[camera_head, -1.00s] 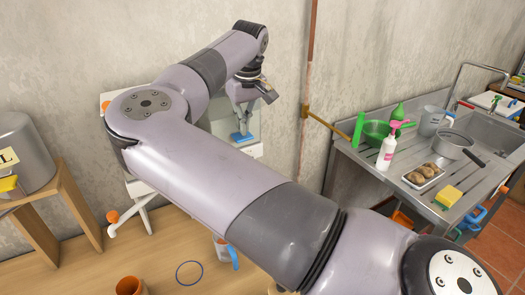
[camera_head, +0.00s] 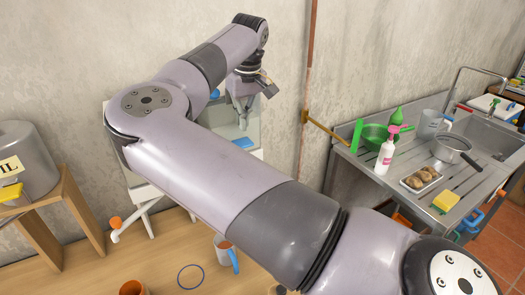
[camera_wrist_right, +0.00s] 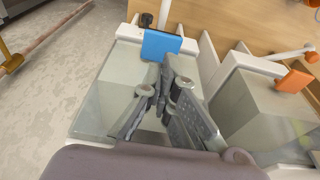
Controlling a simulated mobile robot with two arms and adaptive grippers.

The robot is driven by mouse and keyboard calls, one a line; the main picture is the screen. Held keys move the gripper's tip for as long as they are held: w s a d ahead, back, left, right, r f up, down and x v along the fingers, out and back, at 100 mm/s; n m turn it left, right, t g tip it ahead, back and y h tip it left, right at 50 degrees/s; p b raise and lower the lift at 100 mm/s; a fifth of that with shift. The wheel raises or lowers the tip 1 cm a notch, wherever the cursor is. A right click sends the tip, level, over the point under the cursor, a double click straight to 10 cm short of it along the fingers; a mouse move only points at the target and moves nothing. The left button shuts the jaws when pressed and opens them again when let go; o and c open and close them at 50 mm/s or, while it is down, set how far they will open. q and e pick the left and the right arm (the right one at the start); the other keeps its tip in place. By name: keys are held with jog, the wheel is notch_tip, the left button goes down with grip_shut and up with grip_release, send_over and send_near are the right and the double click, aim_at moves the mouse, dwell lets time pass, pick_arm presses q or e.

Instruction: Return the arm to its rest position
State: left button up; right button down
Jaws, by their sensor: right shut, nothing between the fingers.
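My right arm crosses the head view from the lower right to the back wall. Its gripper (camera_head: 243,115) hangs in front of a clear-fronted box with a white frame, just above a blue tab (camera_head: 243,142). In the right wrist view the gripper (camera_wrist_right: 163,80) is shut with nothing between its fingers. The blue tab (camera_wrist_right: 161,45) shows just beyond the fingertips there, and I cannot tell if they touch it. My left gripper is not in view.
A grey pot (camera_head: 25,165) stands on a wooden shelf at left. A metal sink counter (camera_head: 345,165) with dishes is at right. A second box has an orange tab (camera_wrist_right: 295,80).

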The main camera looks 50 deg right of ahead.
jog(key=shift+w+p+v, duration=0.1)
jog(key=shift+p+v, duration=0.2)
jog(key=shift+v, duration=0.3)
jog(key=shift+w+p+v, duration=0.15)
jog(key=shift+p+v, duration=0.1)
jog(key=shift+v, duration=0.35)
jog(key=shift+d, duration=0.1)
